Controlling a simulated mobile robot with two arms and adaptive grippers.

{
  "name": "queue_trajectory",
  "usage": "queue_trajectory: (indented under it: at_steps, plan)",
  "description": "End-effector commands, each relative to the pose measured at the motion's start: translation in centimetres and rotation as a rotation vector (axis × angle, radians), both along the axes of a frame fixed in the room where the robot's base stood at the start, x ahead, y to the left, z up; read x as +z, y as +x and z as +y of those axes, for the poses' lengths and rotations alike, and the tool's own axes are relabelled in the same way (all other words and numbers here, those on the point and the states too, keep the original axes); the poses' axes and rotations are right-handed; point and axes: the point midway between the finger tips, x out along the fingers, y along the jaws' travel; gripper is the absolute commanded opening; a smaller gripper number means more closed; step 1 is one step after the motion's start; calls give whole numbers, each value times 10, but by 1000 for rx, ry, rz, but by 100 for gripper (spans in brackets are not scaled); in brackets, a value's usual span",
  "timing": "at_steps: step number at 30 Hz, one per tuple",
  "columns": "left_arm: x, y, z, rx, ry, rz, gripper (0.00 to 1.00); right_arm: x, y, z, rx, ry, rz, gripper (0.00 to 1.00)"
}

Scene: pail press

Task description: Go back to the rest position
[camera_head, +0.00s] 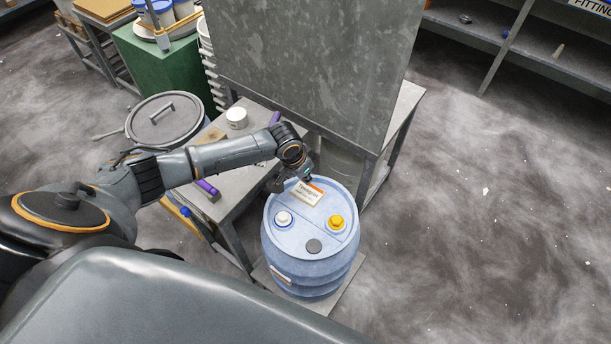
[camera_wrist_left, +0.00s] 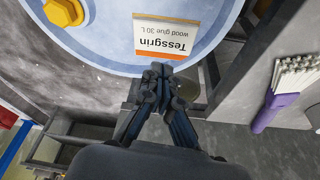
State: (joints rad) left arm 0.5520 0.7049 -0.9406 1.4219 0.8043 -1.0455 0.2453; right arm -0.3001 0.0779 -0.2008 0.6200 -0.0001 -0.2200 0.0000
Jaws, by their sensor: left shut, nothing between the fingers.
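My left gripper (camera_head: 308,180) is above the back edge of a light blue drum, beside the label on its top. In the left wrist view the gripper (camera_wrist_left: 158,72) is shut with nothing between its fingers, its tips near the label's edge. The drum (camera_head: 312,262) stands upright on a low plate. Its top carries a white cap, a yellow cap (camera_head: 336,222), a dark grey disc and a white and orange label (camera_wrist_left: 162,40) reading "Tessgrin wood glue 30 L". I cannot tell whether the fingertips touch the drum. My right gripper is not in view.
A metal bench (camera_head: 240,181) under my left arm holds a white tub (camera_head: 236,118) and purple-handled brushes (camera_wrist_left: 278,103). A large grey metal cabinet (camera_head: 315,65) rises behind the drum. A lidded pot (camera_head: 164,121) stands at left. The floor at right is clear.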

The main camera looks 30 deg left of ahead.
Motion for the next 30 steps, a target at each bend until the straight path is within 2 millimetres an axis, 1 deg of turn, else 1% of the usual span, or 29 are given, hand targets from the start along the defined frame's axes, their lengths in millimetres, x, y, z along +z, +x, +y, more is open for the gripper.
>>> queue_trajectory:
  at_steps: [9, 11, 13, 14, 17, 18, 20, 21, 23, 24, 25, 30]
  plan:
    - [-1, -1, -1, -3, -1, 0, 0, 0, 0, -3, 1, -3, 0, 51]
    - [-2, -5, -8, -13, -6, 2, 0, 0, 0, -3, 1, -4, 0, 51]
    - [-5, -17, -26, -43, -21, 8, 0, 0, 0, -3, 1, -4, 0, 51]
    - [-7, -25, -38, -61, -29, 11, 0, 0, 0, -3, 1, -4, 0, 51]
    - [-8, -62, -89, -137, -75, 13, 0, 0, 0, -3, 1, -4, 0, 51]
    - [-4, -80, -109, -164, -95, 8, 0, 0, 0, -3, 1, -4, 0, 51]
    - [5, -105, -133, -186, -120, -7, 0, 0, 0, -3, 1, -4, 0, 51]
    - [12, -121, -143, -190, -132, -17, 0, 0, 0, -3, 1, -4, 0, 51]
    - [24, -141, -151, -176, -143, -34, 0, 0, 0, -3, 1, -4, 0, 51]
    - [32, -153, -152, -162, -143, -42, 0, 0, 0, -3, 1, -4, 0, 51]
    - [37, -161, -150, -148, -142, -48, 0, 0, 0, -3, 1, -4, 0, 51]
    - [58, -194, -130, -59, -111, -59, 0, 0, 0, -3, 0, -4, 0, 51]
